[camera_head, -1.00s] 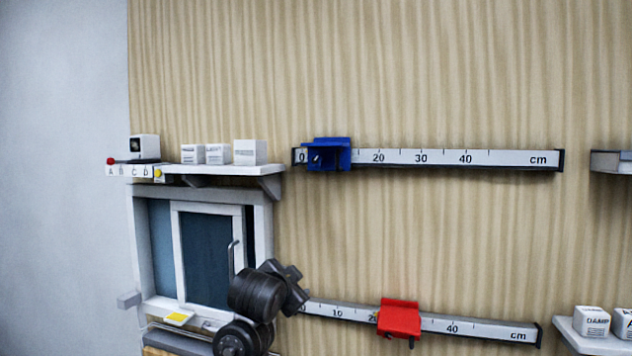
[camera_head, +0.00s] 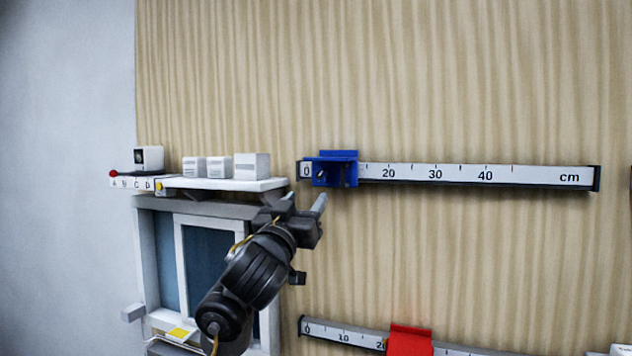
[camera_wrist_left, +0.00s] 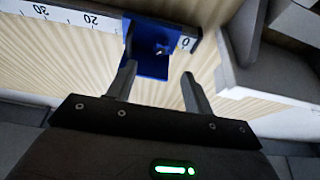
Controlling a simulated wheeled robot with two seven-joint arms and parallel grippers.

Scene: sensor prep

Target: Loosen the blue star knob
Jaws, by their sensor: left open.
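A blue slider (camera_head: 334,168) sits near the 0 end of the upper ruler rail (camera_head: 450,174) on the wall. A small dark knob-like part with a light spot shows on the slider, too small to make out as a star; it also shows on the blue slider in the left wrist view (camera_wrist_left: 150,62). My left gripper (camera_head: 304,202) is open and empty, just below and left of the slider. In the left wrist view its two fingers (camera_wrist_left: 158,85) point at the slider, apart from the knob as far as I can tell. My right gripper is not in view.
A white shelf (camera_head: 225,184) with several white boxes stands close left of the gripper, above a framed window (camera_head: 205,222). A red slider (camera_head: 410,340) sits on the lower rail (camera_head: 340,334). The wall between the rails is clear.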

